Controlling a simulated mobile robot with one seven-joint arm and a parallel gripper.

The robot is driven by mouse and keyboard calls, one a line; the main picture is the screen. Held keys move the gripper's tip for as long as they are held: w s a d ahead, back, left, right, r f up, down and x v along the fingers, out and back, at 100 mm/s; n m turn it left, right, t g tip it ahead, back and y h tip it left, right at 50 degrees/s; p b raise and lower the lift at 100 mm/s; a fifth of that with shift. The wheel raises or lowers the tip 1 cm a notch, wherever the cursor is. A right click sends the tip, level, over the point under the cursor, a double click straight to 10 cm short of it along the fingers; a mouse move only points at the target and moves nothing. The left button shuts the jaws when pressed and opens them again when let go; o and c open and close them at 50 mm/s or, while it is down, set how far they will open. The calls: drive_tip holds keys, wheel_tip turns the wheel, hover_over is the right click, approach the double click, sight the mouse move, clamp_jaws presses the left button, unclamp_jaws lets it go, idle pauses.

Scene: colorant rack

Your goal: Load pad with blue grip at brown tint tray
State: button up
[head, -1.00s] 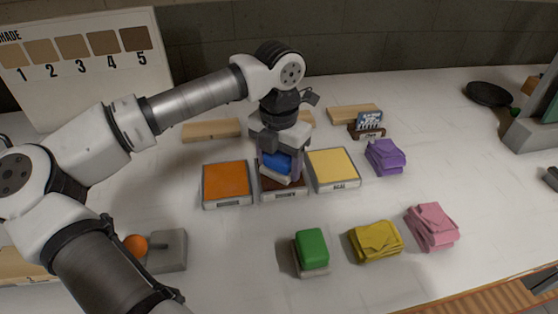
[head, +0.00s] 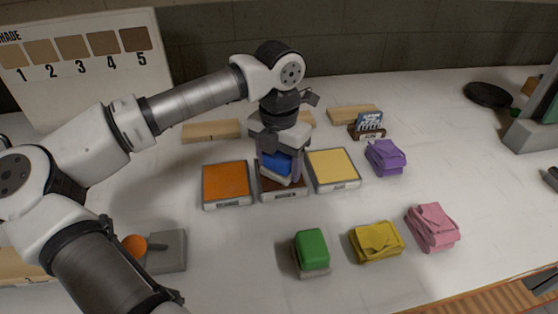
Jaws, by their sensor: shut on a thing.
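The pad with the blue grip (head: 274,162) is held in my gripper (head: 280,168), which points down and is shut on the blue grip. The pad's pale underside is tilted a little, lower toward the right. The pad is over the brown tint tray (head: 282,195), the middle one of three trays in a row. Pad and gripper hide most of the brown surface; its front rim and label show. I cannot tell for sure whether the pad touches the brown surface.
The orange tray (head: 226,183) is at left and the yellow tray (head: 332,168) at right, both close by. A shade board (head: 85,70) stands behind.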

sight(279, 155)
drive_tip(key=shift+r+p, duration=1.8)
drive_tip(key=shift+r, duration=1.65)
